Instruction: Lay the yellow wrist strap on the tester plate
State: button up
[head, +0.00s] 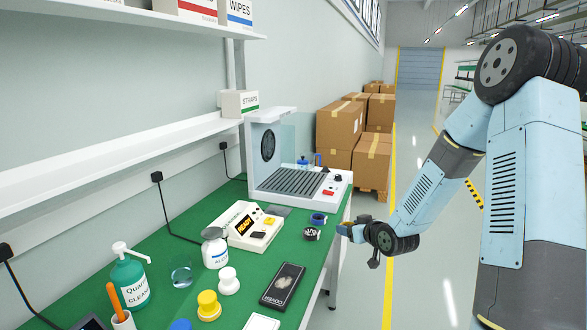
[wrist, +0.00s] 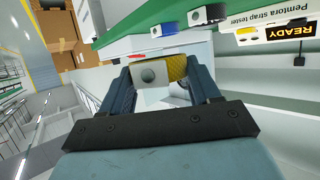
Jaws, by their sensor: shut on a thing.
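My gripper (head: 346,230) is just off the right edge of the green bench in the head view. In the wrist view, my gripper (wrist: 160,78) is shut on the yellow wrist strap (wrist: 177,68), which has a pale block with a round stud. The strap is held in the air and barely shows in the head view. The white strap tester (head: 238,228) stands on the bench to the left, with a lit display and a small dark plate (head: 258,236). In the wrist view the tester (wrist: 265,36) reads READY, upside down; its plate is out of sight there.
A blue strap (head: 318,219) and a black strap (head: 311,234) lie between tester and gripper. A fume box (head: 300,205) stands behind them. Bottles, spools and a dark phone-like box (head: 283,285) fill the near bench. Cartons (head: 340,125) stand beyond; the aisle right is free.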

jog(key=w+d+f+m+t+h, duration=0.15)
jog(key=d+f+m+h, duration=0.3)
jog(key=f, duration=0.55)
jog(key=s+f, duration=0.5)
jog(key=f, duration=0.3)
jog(key=shift+s+d+f+h, duration=0.25)
jog(key=shift+s+d+h, duration=0.1)
jog(key=shift+h, duration=0.1)
